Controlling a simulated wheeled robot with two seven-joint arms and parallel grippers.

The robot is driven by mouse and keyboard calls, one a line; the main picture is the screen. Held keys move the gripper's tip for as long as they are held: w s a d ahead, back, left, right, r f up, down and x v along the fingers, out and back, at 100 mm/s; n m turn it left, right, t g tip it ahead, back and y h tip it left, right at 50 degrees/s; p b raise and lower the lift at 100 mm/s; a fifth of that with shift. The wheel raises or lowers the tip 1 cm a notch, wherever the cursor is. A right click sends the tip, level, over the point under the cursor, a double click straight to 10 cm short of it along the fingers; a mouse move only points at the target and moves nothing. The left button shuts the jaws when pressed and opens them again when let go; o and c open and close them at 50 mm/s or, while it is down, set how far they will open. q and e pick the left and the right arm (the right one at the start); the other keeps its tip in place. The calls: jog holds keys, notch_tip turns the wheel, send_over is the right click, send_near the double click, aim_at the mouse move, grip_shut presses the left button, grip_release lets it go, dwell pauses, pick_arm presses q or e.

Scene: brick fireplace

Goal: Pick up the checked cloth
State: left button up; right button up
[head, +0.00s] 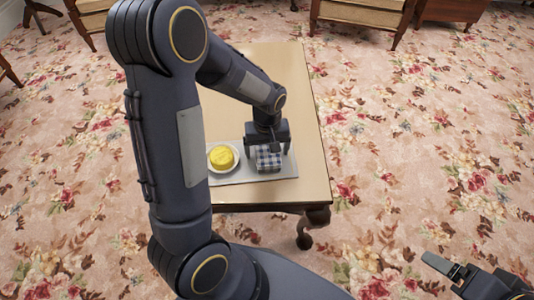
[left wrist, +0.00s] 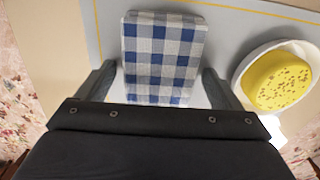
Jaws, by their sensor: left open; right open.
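The checked cloth (head: 268,161) is a folded blue, white and grey block on a grey mat (head: 262,177) on the table. In the left wrist view the cloth (left wrist: 163,58) lies ahead of my left gripper (left wrist: 162,85), its near part between the two fingers. My left gripper (head: 269,150) is open and points down over the cloth in the head view. Whether the fingers touch the cloth's sides I cannot tell. My right gripper (head: 450,268) shows at the lower right, away from the table, open and empty; only part of it is in view.
A white bowl (left wrist: 240,77) with a yellow speckled item (left wrist: 277,80) stands close beside the cloth; the same yellow item (head: 221,157) shows left of the cloth in the head view. The wooden table (head: 290,80) is clear behind. Chairs stand at the back on floral carpet.

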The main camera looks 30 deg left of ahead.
pick_arm(q)
jog(key=c, duration=1.1)
jog(key=shift+o, duration=0.2)
jog(key=shift+r, duration=0.1)
